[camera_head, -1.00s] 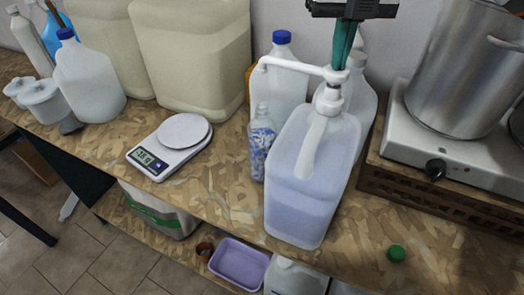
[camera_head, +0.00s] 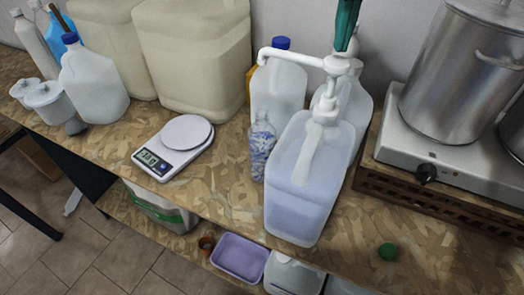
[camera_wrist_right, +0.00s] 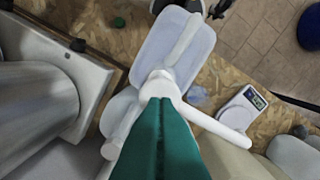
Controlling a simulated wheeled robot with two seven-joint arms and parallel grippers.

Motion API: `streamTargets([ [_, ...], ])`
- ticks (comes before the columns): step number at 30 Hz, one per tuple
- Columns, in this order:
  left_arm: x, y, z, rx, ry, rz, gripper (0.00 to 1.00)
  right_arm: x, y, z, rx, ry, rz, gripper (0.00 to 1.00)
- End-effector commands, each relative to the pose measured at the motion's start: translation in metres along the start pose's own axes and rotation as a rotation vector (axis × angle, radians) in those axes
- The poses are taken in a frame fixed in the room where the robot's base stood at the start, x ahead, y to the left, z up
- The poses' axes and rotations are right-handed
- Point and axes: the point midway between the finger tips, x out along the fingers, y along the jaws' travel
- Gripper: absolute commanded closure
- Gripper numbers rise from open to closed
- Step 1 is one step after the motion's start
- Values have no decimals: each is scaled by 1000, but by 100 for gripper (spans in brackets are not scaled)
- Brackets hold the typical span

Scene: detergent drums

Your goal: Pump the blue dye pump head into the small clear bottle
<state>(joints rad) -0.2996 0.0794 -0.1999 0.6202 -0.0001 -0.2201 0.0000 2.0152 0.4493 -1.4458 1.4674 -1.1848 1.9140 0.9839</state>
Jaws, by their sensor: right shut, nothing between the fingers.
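A large translucent jug of pale blue liquid (camera_head: 297,200) stands on the worktop with a white pump head (camera_head: 338,65) on top. The pump's stem stands well out of its collar, and its spout reaches left. The small clear bottle (camera_head: 262,152), blue-white patterned, stands left of the jug, below the spout's tip. Its liquid level is hard to tell. My right gripper (camera_head: 343,46) is shut and empty, its green fingertips just above or touching the pump head. In the wrist view the fingertips (camera_wrist_right: 160,102) overlap the pump head (camera_wrist_right: 158,84). My left gripper is not in view.
A scale (camera_head: 174,150) stands left of the small bottle. White jugs with blue caps (camera_head: 278,85) stand behind. A hot plate (camera_head: 445,165) with a steel pot (camera_head: 455,75) is at right. A green cap (camera_head: 387,251) lies on the clear front right worktop.

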Motion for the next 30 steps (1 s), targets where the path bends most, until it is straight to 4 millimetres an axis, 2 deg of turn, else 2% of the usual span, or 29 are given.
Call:
streamTargets([
  [10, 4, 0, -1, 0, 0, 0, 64, 4, 0, 0, 0, 0, 0, 100],
  [30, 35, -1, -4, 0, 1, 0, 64, 46, 0, 0, 0, -2, 0, 100],
])
